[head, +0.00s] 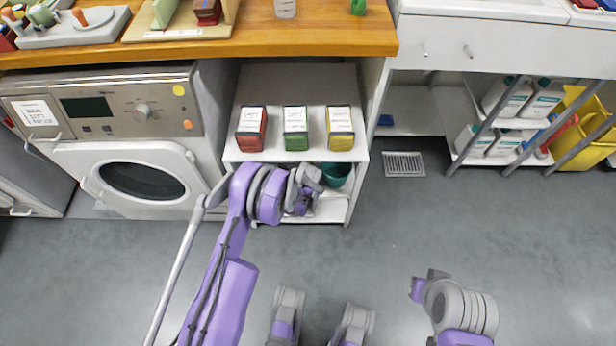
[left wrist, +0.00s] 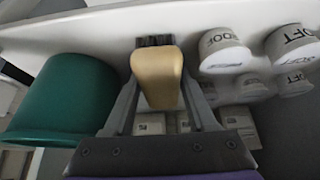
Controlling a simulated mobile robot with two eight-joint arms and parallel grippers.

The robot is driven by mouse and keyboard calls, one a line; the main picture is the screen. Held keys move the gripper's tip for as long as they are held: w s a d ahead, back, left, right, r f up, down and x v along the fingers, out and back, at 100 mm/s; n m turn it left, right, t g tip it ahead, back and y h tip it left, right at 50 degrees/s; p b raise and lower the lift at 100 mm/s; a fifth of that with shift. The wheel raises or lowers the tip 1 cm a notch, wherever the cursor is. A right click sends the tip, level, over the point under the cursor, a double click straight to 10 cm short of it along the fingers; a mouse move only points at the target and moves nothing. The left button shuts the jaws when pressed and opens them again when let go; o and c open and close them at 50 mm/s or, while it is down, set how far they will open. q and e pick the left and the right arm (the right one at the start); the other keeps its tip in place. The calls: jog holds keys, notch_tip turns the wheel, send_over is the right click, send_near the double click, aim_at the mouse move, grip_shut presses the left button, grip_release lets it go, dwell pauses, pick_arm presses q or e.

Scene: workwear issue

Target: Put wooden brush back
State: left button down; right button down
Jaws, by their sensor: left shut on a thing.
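In the left wrist view my left gripper (left wrist: 160,88) is shut on the wooden brush (left wrist: 158,78), with a finger on each side of its tan wooden body. Its dark bristles (left wrist: 154,41) point toward a white shelf surface (left wrist: 130,20); I cannot tell whether they touch it. In the head view my purple left arm reaches to the lower level of the white shelf unit (head: 300,75), and the brush is hidden there. A green bucket (left wrist: 65,98) is beside the gripper in the wrist view. It also shows on the lower shelf (head: 337,174).
Red (head: 251,128), green (head: 296,128) and yellow (head: 340,128) labelled boxes stand on the upper shelf. Several white labelled tubs (left wrist: 222,50) are right of the brush. A washing machine (head: 140,150) stands left. The floor at right is mostly clear around a drain (head: 404,164).

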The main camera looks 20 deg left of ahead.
pick_arm(q)
jog(key=shift+f, duration=0.2)
jog(key=shift+c, duration=1)
grip_release()
jog(key=shift+r, duration=0.2)
jog(key=p+v, duration=0.1)
jog(key=v, duration=0.6)
jog(key=shift+s+d+r, duration=0.1)
jog(key=shift+r, duration=0.1)
